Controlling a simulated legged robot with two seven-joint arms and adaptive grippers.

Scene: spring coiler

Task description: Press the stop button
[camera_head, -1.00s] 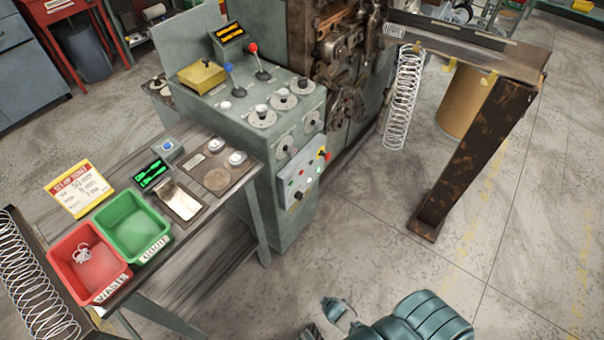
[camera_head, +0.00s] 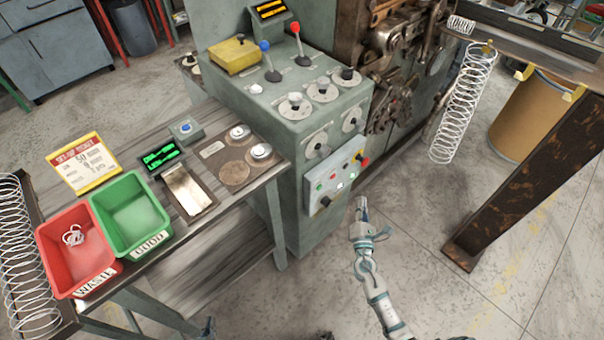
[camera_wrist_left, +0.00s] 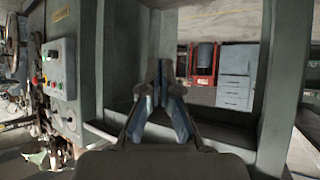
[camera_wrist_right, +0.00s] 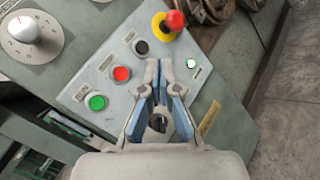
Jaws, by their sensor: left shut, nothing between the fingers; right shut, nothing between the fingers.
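The control box (camera_head: 338,180) is on the front of the grey-green machine. The right wrist view shows its green button (camera_wrist_right: 95,101), flat red button (camera_wrist_right: 121,73), black button (camera_wrist_right: 141,47) and red mushroom button (camera_wrist_right: 174,20) on a yellow base. The labels are too small to read. My right gripper (camera_head: 361,205) is shut and empty just right of and below the box; in its wrist view its tips (camera_wrist_right: 165,66) lie right of the flat red button, apparently apart from it. My left gripper (camera_wrist_left: 160,68) is shut and empty, with the box (camera_wrist_left: 60,85) to its left.
A side table holds a red bin (camera_head: 75,250), a green bin (camera_head: 130,215), a sign (camera_head: 83,165) and a small display (camera_head: 160,155). A rusty stand leg (camera_head: 500,185) and a hanging spring (camera_head: 462,105) are at right.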

